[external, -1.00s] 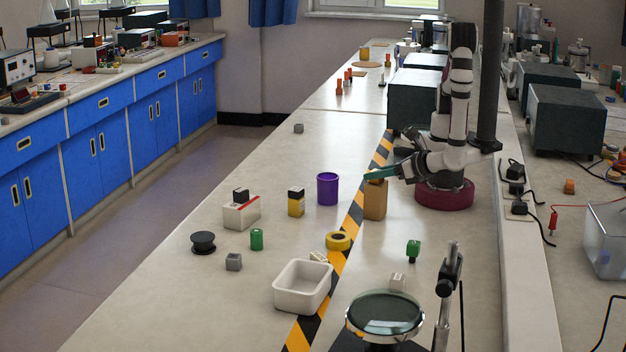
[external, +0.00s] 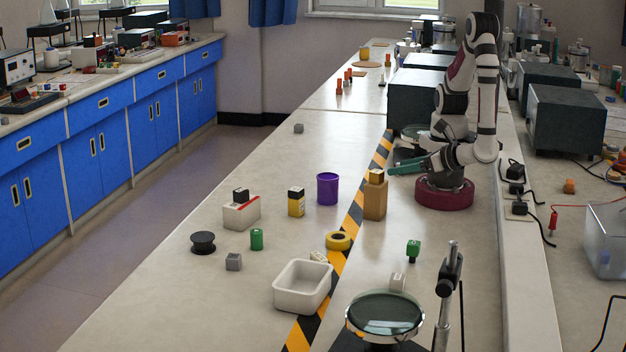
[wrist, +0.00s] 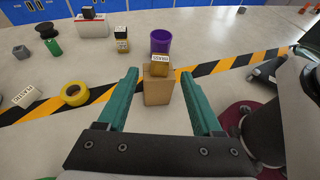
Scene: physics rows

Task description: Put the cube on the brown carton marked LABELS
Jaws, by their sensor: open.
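The tall brown carton (external: 375,202) stands upright on the bench, by the striped tape. A small tan cube (external: 376,176) rests on top of it. In the wrist view the cube (wrist: 159,65) has a pale marked patch on its top, too small to read surely, and sits on the carton (wrist: 158,91). I cannot read a LABELS mark on the carton. My gripper (external: 394,166) is open, its teal fingers just right of the cube and carton. In the wrist view my gripper (wrist: 158,76) has nothing held; the cube and carton appear beyond and between the spread fingers.
A yellow tape roll (external: 338,241) and white tray (external: 302,287) lie in front. A dark box (external: 412,100) stands behind.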

